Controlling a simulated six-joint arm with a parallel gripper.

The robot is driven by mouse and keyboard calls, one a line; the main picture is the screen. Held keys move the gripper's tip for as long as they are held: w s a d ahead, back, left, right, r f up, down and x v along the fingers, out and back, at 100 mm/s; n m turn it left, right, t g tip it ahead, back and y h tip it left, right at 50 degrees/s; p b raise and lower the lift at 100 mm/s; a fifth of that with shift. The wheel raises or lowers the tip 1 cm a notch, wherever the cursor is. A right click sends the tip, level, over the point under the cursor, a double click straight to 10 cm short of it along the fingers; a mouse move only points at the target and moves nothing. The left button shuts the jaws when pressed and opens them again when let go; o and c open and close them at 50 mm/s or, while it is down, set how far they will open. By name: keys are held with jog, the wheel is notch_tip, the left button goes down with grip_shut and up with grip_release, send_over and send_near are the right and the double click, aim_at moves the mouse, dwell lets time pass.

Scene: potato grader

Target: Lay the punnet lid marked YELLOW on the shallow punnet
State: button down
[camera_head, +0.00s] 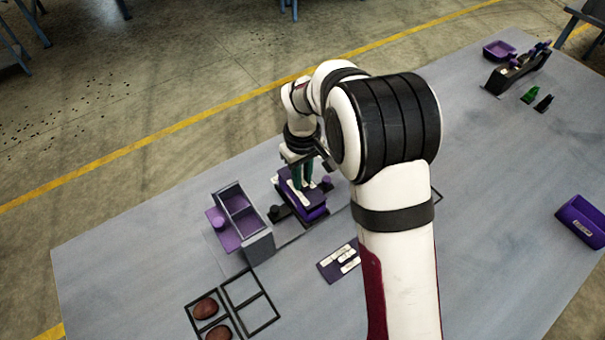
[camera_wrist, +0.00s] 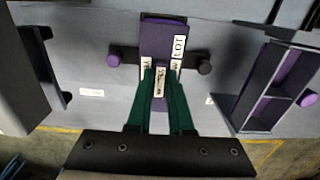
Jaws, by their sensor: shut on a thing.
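My gripper (camera_head: 306,182) points down over a purple, dark-sided stack with white labels (camera_head: 315,210). In the wrist view its green fingers (camera_wrist: 162,76) are shut on a narrow, white-labelled thing (camera_wrist: 160,84); its lettering is too small to read. Beyond the fingertips is a purple surface (camera_wrist: 160,36) with a label that seems to read LOT. I cannot tell whether the held thing touches it. No readable YELLOW mark shows. Purple open containers stand at the right (camera_head: 583,222) and far right back (camera_head: 498,50); I cannot tell which is the shallow punnet.
A grey divided box (camera_head: 258,248) with purple inside stands left of my gripper. A plate with white labels (camera_head: 328,270) lies in front. A black frame (camera_head: 235,318) at front left holds potatoes. A dark rack (camera_head: 515,70) stands far right. The table's right middle is clear.

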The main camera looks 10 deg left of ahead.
jog(key=shift+f, duration=0.6)
dwell(0.8)
jog(key=shift+c, duration=2.1)
grip_release()
notch_tip(320, 180, up, 7)
jog(key=shift+f, duration=0.1)
